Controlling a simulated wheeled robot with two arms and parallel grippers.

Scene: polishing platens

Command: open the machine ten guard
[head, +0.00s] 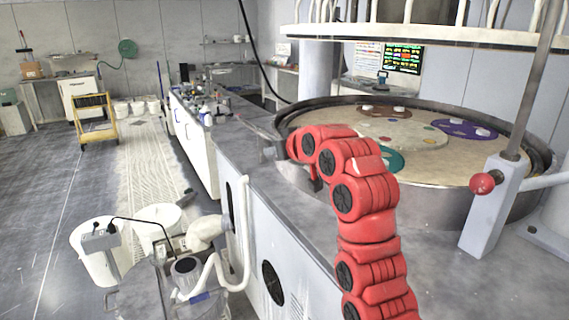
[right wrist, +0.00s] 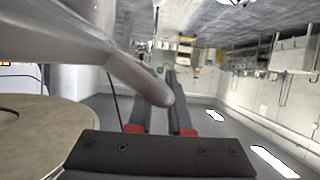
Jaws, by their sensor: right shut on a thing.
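The round machine platen (head: 440,150) is at the right of the head view, inside a dark metal rim (head: 546,160). My right arm reaches over the machine's front edge, and my right gripper (head: 268,142) is at the rim's left side. In the right wrist view my right gripper (right wrist: 160,98) has its dark fingers close around the rounded end of a grey metal bar (right wrist: 140,76). The bar slants in from the upper left and looks like the guard's handle. Its join to the guard is not clear. My left gripper is not in view.
A post with a red ball knob (head: 482,183) stands at the platen's right front. A ring with white bars (head: 430,36) hangs above. White buckets (head: 100,250) and pump equipment (head: 187,270) stand front left.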

